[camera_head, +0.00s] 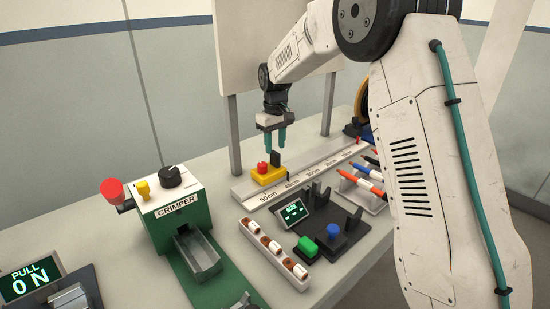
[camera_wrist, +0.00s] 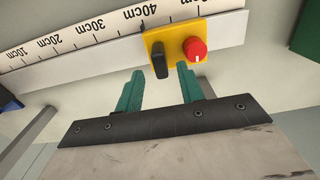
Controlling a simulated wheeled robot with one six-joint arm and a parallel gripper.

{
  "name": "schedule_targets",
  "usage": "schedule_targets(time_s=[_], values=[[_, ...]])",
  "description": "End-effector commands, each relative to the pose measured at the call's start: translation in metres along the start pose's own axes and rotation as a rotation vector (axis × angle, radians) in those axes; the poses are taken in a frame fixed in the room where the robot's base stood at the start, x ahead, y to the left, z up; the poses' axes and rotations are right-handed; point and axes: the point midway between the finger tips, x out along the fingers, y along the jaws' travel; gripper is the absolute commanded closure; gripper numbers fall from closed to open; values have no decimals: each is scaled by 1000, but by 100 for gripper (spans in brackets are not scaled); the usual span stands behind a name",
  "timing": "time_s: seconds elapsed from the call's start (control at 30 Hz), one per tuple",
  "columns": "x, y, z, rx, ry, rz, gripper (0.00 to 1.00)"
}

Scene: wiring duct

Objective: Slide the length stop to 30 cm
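The length stop is a yellow block (camera_head: 268,177) on a pale ruled rail (camera_head: 312,168), with an upright black tab (camera_head: 275,159) and a red knob (camera_head: 262,168). It sits between the 40cm and 50cm labels. In the wrist view, the yellow block (camera_wrist: 177,34) is just right of the 40cm label, and the 30cm label is farther left. My gripper (camera_head: 275,148) is above the stop, pointing down. Its green fingers (camera_wrist: 160,74) are apart and empty, one to each side of the black tab (camera_wrist: 159,60). I cannot tell whether they touch it.
A green crimper (camera_head: 176,220) stands left of the rail. In front of the rail are a white strip with brown pieces (camera_head: 273,253), a dark holder with a small display (camera_head: 293,213) and several coloured pens (camera_head: 361,183). Posts and a pale board rise behind the rail.

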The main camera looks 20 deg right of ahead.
Motion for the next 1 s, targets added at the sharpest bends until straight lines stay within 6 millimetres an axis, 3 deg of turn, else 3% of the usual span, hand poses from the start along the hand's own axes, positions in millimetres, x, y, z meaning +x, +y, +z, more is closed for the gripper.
schedule_targets(time_s=[0.1, 0.3, 0.67, 0.83, 1.0], values=[[22, 0, 1, 0, -3, -1, 62], [47, 0, 1, 1, -2, -1, 62], [54, 0, 1, 1, 0, 0, 62], [54, 0, 1, 1, 0, 0, 100], [54, 3, 1, 2, 0, 0, 100]])
